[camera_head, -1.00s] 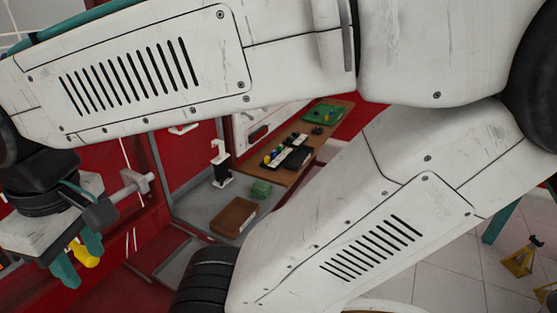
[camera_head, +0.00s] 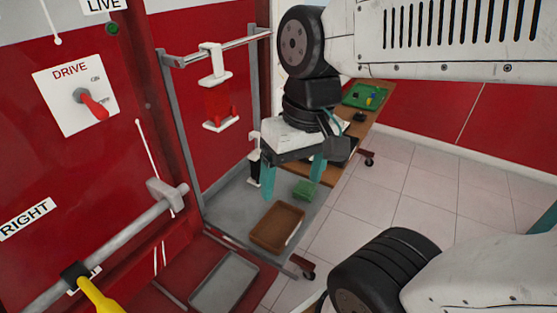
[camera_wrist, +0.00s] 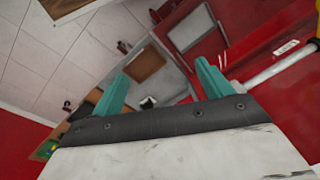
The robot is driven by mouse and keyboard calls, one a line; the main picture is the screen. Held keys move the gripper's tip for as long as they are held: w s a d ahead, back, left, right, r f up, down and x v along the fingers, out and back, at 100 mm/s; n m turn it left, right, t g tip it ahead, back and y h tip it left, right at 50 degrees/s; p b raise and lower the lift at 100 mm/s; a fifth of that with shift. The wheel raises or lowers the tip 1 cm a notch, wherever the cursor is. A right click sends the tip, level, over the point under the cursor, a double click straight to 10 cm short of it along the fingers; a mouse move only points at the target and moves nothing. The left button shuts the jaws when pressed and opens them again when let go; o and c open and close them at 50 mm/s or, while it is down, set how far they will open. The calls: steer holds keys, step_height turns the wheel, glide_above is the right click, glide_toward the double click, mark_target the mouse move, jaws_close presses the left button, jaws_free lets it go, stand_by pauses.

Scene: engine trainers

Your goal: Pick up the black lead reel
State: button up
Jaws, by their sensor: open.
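The black lead reel (camera_head: 255,167), black with white ends, shows at the left edge of my gripper in the head view and is partly hidden by it. A small black and white thing (camera_wrist: 148,102) between the fingers in the wrist view looks like the same reel. My gripper (camera_head: 293,182) has its teal fingers apart and pointing down, with nothing between them. It also shows in the wrist view (camera_wrist: 161,75). I cannot tell the gap between it and the reel.
A grey bar (camera_head: 130,238) with a yellow handle (camera_head: 100,297) crosses the left. Tiled floor (camera_head: 400,190) is clear at right.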

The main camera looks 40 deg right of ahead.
mark_target(258, 162)
steer(key=w+a+f+m+t+y, duration=0.1)
steer(key=w+f+m+y, duration=0.3)
steer(key=w+m, duration=0.3)
steer(key=w+a+f+m+y, duration=0.1)
steer(key=w+f+m+y, duration=0.35)
steer(key=w, duration=0.45)
steer(key=w+d+f+m+t+h, duration=0.3)
steer(key=w+d+f+m+t, duration=0.2)
steer(key=w+d+f+m, duration=0.4)
steer(key=w+d+f+m+t+h, duration=0.2)
steer(key=w+d+f+m+t, duration=0.35)
steer(key=d+m, duration=0.45)
steer(key=shift+g, duration=0.45)
steer(key=x, duration=0.5)
steer(key=f+x, duration=0.1)
steer(key=x, duration=0.1)
steer(key=shift+a+f, duration=0.1)
steer(key=shift+a, duration=0.05)
steer(key=shift+s, duration=0.1)
steer(key=c, duration=1.1)
